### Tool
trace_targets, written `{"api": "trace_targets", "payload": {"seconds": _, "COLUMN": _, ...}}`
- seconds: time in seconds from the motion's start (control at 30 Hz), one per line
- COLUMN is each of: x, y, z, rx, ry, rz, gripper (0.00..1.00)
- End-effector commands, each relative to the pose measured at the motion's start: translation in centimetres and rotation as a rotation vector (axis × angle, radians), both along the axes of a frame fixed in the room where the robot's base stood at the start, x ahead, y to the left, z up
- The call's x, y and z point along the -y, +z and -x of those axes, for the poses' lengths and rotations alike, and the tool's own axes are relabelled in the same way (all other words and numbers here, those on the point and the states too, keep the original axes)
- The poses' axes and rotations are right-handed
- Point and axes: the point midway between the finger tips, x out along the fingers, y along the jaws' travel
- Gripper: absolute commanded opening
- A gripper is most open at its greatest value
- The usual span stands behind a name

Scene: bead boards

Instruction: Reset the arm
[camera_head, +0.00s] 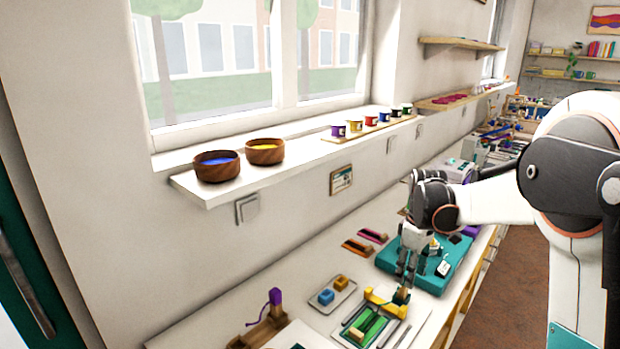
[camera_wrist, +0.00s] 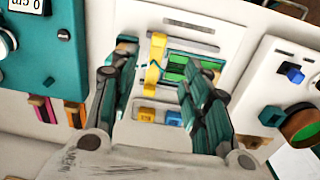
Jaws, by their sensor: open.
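My gripper (camera_head: 403,283) hangs with its fingers pointing down over the workbench, at the front edge of the teal device (camera_head: 452,252). In the wrist view my gripper (camera_wrist: 158,72) has its two dark jointed fingers spread apart, with nothing between them. Beyond the fingers lie a yellow curved piece (camera_wrist: 154,65) and a green board (camera_wrist: 178,70) on a white mat. In the head view the yellow piece (camera_head: 380,303) is just below and left of the fingertips. How high the fingertips are above the bench is hard to tell.
A small tray (camera_head: 349,288) with a blue and a yellow block lies left of my gripper. A wooden stand (camera_head: 262,328) with a purple top is farther left. Two wooden bowls (camera_head: 217,175) and several paint cups stand on the window ledge (camera_head: 290,165). Open floor (camera_head: 520,275) lies right of the bench.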

Motion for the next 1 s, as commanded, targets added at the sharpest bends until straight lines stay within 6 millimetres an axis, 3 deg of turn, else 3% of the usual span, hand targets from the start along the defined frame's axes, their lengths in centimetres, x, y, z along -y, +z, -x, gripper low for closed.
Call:
{"api": "trace_targets", "payload": {"seconds": 0.2, "x": -2.0, "y": 3.8, "z": 3.3, "rx": 0.075, "ry": -0.089, "rz": 0.004, "gripper": 0.43}}
{"api": "trace_targets", "payload": {"seconds": 0.5, "x": -4.4, "y": 7.8, "z": 8.4, "rx": 0.186, "ry": -0.224, "rz": -0.007, "gripper": 0.43}}
{"api": "trace_targets", "payload": {"seconds": 1.0, "x": -7.8, "y": 10.7, "z": 17.7, "rx": 0.368, "ry": -0.444, "rz": -0.075, "gripper": 0.43}}
